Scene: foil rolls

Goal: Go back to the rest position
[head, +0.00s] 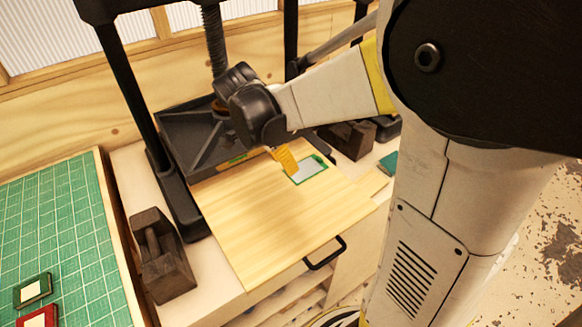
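My arm reaches in from the right, and its dark wrist hangs over a pale wooden board (265,225). My gripper (288,167) shows only as a yellow-orange part below the wrist, close above the board or touching it; I cannot tell which. Whether its fingers are apart or together does not show. Just right of it, a white rectangle with a green border (310,171) lies on the board. The wrist hides part of the press behind. No separate rest place shows in this view.
A black screw press (165,190) stands behind the board. The board has a black handle (325,254) at its front. Dark metal blocks (162,258) flank it. A green gridded mat (60,225) at left holds a green-framed tile (33,290) and a red one (38,317).

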